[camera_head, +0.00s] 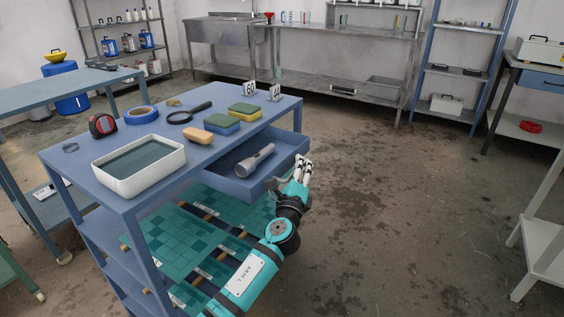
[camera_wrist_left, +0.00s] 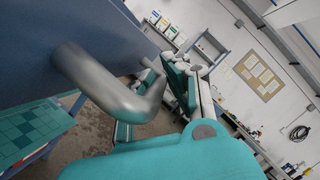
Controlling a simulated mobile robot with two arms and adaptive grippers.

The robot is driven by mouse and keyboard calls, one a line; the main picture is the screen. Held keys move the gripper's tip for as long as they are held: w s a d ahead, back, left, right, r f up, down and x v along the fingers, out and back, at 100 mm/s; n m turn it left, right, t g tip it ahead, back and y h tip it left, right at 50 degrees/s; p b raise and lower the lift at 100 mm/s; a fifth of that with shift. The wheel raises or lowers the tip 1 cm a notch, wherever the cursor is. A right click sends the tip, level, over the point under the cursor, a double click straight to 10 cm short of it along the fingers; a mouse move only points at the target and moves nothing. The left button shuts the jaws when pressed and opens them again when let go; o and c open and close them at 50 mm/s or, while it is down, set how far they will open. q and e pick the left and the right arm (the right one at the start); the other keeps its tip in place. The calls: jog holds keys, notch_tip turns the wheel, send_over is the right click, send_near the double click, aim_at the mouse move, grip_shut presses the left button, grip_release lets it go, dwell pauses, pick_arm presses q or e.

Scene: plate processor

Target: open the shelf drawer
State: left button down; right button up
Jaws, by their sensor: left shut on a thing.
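The blue shelf drawer (camera_head: 239,187) stands pulled out from under the top of the blue shelf unit (camera_head: 122,204). A grey flashlight (camera_head: 255,160) lies inside it. My left gripper (camera_head: 302,172) is at the drawer's front and is shut on the grey bar handle (camera_wrist_left: 105,87). In the left wrist view the bent handle sticks out from the blue drawer front (camera_wrist_left: 75,35), and the gripper fingers (camera_wrist_left: 180,85) are at its far end. The exact finger contact is partly hidden. My right gripper is not in view.
On the shelf top are a white tray (camera_head: 179,180), sponges (camera_head: 222,124), a magnifier (camera_head: 181,117), blue tape (camera_head: 141,116) and a red tape measure (camera_head: 102,125). Teal-patterned boards (camera_head: 175,243) lie on the level below. The floor right of the drawer is clear.

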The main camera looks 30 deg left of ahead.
pick_arm(q)
jog(key=d, duration=0.3)
jog(key=shift+s+f, duration=0.1)
jog(key=shift+s, duration=0.05)
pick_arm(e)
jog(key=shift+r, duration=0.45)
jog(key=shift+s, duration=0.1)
pick_arm(q)
jog(key=c, duration=1.4)
grip_release()
jog(key=shift+s, duration=0.1)
jog(key=v, duration=1.1)
jog(key=shift+s+d, duration=0.1)
jog(key=shift+s, duration=0.3)
